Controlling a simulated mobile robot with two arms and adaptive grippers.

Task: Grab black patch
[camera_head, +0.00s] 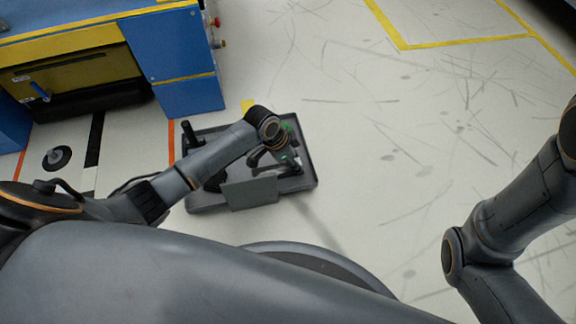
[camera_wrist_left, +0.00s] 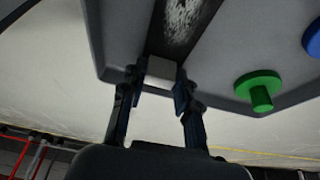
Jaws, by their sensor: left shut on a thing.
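My left gripper (camera_wrist_left: 159,88) is in the left wrist view, its two dark fingers on either side of a small pale grey block (camera_wrist_left: 162,70). The block sits at the near end of a dark strip (camera_wrist_left: 182,25) with whitish speckles, at the edge of a grey tray (camera_wrist_left: 112,40). I cannot tell for sure which part is the black patch. In the head view my left arm reaches over the dark tray (camera_head: 207,203), and the fingers are hard to make out there. A dark flat panel (camera_head: 250,193) lies at the tray's front edge. My right gripper is out of view.
A green knob (camera_wrist_left: 260,91) and a blue knob (camera_wrist_left: 314,38) stand to the right of the strip. A blue and yellow bench (camera_head: 183,60) is at upper left. A black round object (camera_head: 57,158) is on the floor at left. The floor to the right is clear.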

